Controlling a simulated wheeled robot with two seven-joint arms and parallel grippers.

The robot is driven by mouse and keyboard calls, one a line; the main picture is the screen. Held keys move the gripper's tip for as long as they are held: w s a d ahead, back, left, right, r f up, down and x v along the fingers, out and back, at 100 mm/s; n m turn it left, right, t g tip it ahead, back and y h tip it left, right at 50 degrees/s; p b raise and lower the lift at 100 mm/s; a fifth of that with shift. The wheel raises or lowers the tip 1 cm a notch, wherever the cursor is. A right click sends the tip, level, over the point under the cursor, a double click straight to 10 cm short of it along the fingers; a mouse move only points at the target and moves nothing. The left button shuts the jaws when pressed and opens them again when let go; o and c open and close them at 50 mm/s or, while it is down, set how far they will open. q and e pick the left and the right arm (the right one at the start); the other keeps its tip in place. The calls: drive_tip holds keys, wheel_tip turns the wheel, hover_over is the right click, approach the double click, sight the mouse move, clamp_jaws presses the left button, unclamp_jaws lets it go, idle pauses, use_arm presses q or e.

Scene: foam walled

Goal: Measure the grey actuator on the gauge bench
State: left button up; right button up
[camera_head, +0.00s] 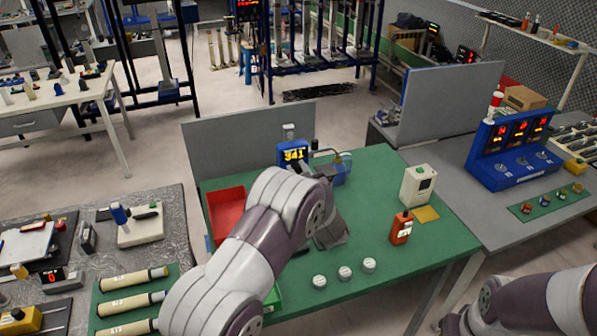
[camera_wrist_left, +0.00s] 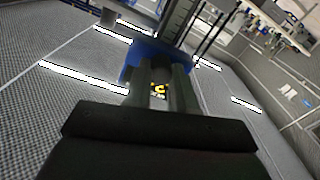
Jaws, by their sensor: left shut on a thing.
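The gauge (camera_head: 293,153) is a blue unit with a lit yellow display at the back of the green bench (camera_head: 385,245). In the left wrist view the blue gauge (camera_wrist_left: 143,54) is straight ahead, and part of its yellow readout shows between my fingers. My left gripper (camera_wrist_left: 160,82) is right in front of it, its two fingers close together. My right gripper is out of view.
A red tray (camera_head: 227,208) lies left of my forearm. A white instrument (camera_head: 417,185), a yellow pad (camera_head: 426,214), an orange meter (camera_head: 401,228) and three white discs (camera_head: 345,272) stand to the right. A grey panel (camera_head: 247,150) edges the back.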

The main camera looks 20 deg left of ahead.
use_arm(q)
wheel_tip(320, 180, down, 7)
drive_tip(key=b, duration=0.6)
drive_tip(key=o, duration=0.9)
drive_tip(key=shift+r, duration=0.1)
drive_tip(key=shift+w, duration=0.1)
drive_tip(key=b+v, duration=0.4)
drive_tip(key=v, duration=0.8)
drive_tip(key=shift+s+d, duration=0.15)
drive_tip(key=shift+s, duration=0.15)
